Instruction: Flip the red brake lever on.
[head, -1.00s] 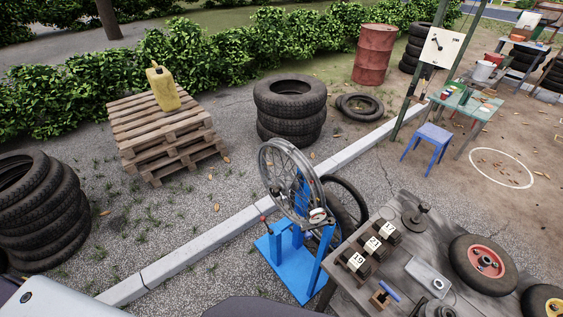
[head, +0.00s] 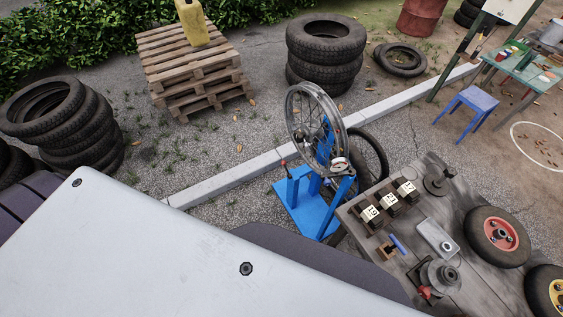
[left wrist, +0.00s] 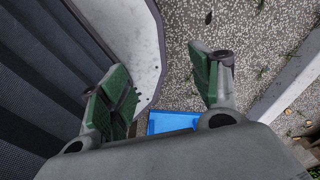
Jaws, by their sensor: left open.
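A blue stand (head: 300,209) holds a spoked wheel rim (head: 303,125) upright in the head view. A small lever with a red tip (head: 284,163) stands up from the stand's left side. In the left wrist view, my left gripper (left wrist: 165,82) is open and empty, its green-padded fingers wide apart above the gravel. Part of the blue stand (left wrist: 172,122) shows below and between the fingers; the lever cannot be made out there. My left gripper does not show in the head view. My right gripper is in neither current view.
A wooden workbench (head: 463,207) to the right of the stand carries numbered blocks (head: 388,202), a small red-handled device (head: 425,291) and wheels (head: 499,236). A concrete curb (head: 235,174) runs behind the stand. Tyre stacks (head: 326,58) and a pallet pile (head: 191,62) stand farther back.

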